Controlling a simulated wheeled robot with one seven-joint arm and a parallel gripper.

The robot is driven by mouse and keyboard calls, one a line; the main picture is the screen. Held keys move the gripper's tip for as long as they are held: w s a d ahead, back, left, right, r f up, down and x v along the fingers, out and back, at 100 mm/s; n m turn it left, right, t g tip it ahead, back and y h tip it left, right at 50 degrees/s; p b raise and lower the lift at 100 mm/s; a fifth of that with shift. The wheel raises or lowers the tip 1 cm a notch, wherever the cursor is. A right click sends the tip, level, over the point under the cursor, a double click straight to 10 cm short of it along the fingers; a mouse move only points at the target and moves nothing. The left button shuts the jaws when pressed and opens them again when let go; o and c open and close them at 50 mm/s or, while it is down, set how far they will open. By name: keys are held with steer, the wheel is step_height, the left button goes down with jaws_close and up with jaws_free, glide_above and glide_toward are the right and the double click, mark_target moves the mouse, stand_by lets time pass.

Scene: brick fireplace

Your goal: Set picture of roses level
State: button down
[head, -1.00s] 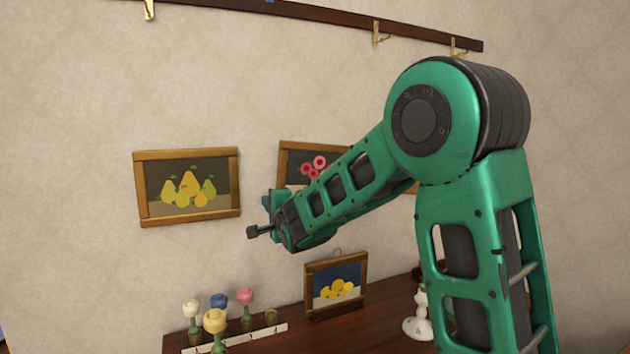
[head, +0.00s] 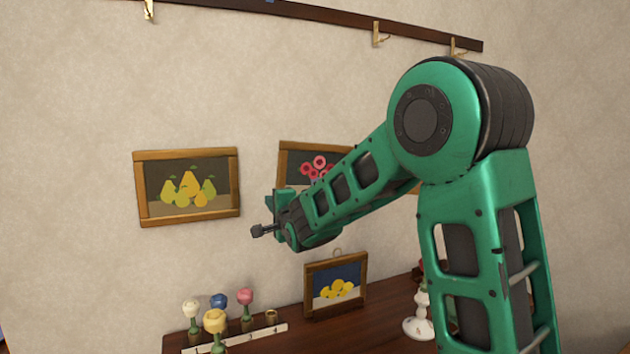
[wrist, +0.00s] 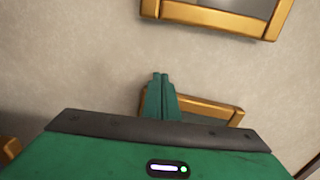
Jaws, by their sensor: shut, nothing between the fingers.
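The picture of roses (head: 296,157), red and pink flowers on a dark ground in a wooden frame, hangs on the wall in the head view. Its top edge slopes slightly down to the right; my arm hides its lower and right parts. My gripper (head: 257,231) is shut and empty, below and left of that picture in the head view. In the wrist view, my shut fingers (wrist: 161,92) show between a wooden frame (wrist: 225,20) at the top and another frame edge (wrist: 205,106) below. I cannot tell which pictures these are, or whether the fingers touch anything.
A pear picture (head: 188,188) hangs to the left. A lemon picture (head: 336,286) stands on the dark wooden shelf (head: 375,318), with several flower ornaments (head: 217,318) to its left and a white candlestick-like object (head: 419,315) to its right. A hook rail (head: 330,17) runs above.

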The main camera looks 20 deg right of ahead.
steer(key=shift+d, duration=1.2)
stand_by(1.1)
steer(key=shift+a, duration=1.05)
steer(key=s, duration=0.8)
stand_by(0.5)
